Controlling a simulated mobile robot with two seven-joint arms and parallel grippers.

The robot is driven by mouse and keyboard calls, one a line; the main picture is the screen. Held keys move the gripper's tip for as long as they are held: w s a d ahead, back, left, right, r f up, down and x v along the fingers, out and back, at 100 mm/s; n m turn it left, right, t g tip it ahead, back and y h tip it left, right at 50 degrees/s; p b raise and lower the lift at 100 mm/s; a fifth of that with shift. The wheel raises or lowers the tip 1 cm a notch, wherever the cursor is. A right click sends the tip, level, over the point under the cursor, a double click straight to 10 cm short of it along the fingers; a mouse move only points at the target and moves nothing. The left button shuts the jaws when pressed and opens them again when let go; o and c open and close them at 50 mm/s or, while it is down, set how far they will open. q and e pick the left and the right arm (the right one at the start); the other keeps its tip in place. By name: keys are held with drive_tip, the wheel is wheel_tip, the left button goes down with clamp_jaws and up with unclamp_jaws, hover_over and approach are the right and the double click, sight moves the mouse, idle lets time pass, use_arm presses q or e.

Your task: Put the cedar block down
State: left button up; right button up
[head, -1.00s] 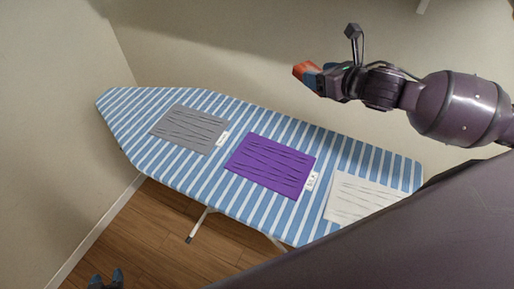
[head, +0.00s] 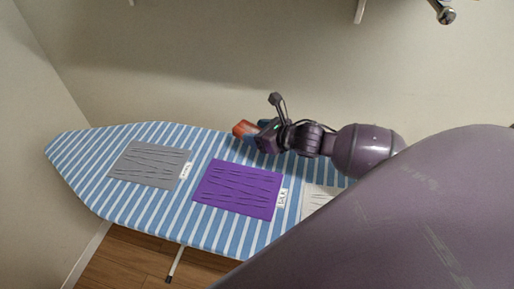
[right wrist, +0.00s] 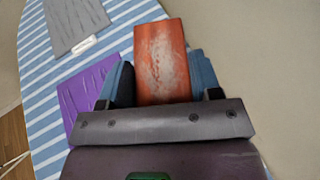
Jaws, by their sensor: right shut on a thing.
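The cedar block (head: 243,130) is reddish-orange and is held in my right gripper (head: 262,134). In the right wrist view the block (right wrist: 162,60) sits between the two blue fingers of the right gripper (right wrist: 163,85), which is shut on it. In the head view the gripper and block appear over the back edge of the striped ironing board (head: 75,170), beyond the purple cloth. I cannot tell the height of the block above the board. My left gripper is not in view.
A grey cloth (head: 150,164), a purple cloth (head: 238,188) and a partly hidden white cloth (head: 317,200) lie on the board with small tags. The wall (head: 200,80) stands close behind it. Striped bare strips show between the cloths. My own arm covers the lower right.

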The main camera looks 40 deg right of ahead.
sight(257, 155)
drive_tip(key=shift+f, duration=3.2)
drive_tip(key=shift+f, duration=0.15)
drive_tip(key=o, duration=0.9)
drive_tip(key=shift+o, duration=0.2)
